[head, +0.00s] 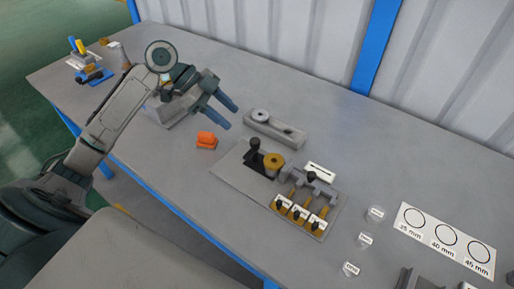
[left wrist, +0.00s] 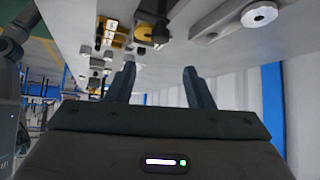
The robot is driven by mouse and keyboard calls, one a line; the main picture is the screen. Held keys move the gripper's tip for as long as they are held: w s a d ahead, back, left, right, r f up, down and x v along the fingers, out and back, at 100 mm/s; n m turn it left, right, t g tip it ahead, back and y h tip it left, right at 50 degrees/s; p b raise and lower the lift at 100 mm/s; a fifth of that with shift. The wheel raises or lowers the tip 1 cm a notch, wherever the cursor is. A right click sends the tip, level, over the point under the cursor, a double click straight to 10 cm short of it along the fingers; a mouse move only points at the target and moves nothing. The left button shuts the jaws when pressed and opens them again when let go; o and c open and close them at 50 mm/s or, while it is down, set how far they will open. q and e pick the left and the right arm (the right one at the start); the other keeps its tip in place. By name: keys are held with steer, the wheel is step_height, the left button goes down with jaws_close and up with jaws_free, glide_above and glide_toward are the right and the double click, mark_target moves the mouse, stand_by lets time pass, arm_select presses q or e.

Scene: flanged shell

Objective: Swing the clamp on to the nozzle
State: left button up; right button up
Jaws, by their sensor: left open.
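My left gripper (head: 232,116) is open and empty above the back of the table, left of the long grey block. Its two fingers also show apart in the left wrist view (left wrist: 159,66). A grey fixture plate (head: 236,178) lies to the right and nearer the front. On it stands a round brass-coloured part (head: 273,162), which looks like the nozzle. A black upright part with a knob (head: 255,147), perhaps the clamp, stands beside it on the left. I cannot tell whether they touch. My right gripper is not in view.
A long grey block with a round disc (head: 263,116) lies behind the plate. Several labelled black-knobbed parts (head: 300,214) line the plate's front. Clear discs (head: 365,240) and a size card (head: 447,238) are at right.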

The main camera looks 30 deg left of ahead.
mark_target(254, 140)
arm_select(q)
steer(key=p+x, duration=0.2)
steer(key=x, duration=0.7)
steer(key=shift+s+d+f, duration=0.1)
steer(key=shift+f, duration=0.25)
steer(key=shift+d+f, duration=0.45)
steer(key=shift+f, duration=0.05)
steer(key=shift+d+f, duration=0.15)
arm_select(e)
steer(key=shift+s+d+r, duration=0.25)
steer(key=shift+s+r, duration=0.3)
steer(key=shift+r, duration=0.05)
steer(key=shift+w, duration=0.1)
